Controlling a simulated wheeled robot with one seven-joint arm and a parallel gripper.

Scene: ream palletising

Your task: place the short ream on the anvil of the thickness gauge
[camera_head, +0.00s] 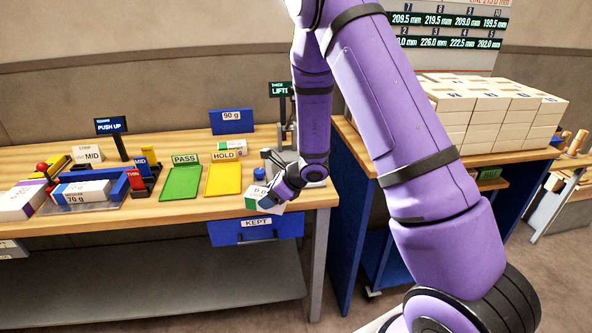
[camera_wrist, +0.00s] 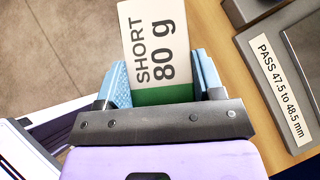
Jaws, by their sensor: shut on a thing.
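The short ream (camera_head: 259,193) is white with a green end. In the wrist view the ream (camera_wrist: 160,45) reads "SHORT 80 g". My gripper (camera_wrist: 162,78) is shut on it, with a light blue finger on each side. In the head view my gripper (camera_head: 268,196) holds it at the bench's front right edge. The thickness gauge (camera_head: 285,154) stands behind my gripper, partly hidden by my arm; its display (camera_head: 282,89) appears to read "LIFT!". In the wrist view the grey gauge base (camera_wrist: 252,48) lies right of the ream, apart from it. I cannot make out the anvil clearly.
A green PASS mat (camera_head: 181,184) and yellow HOLD mat (camera_head: 223,180) lie left of my gripper. A blue KEPT bin (camera_head: 255,230) hangs below the bench edge. A small blue-topped item (camera_head: 259,174) stands close to the ream. Stacked reams (camera_head: 490,110) fill the right-hand table.

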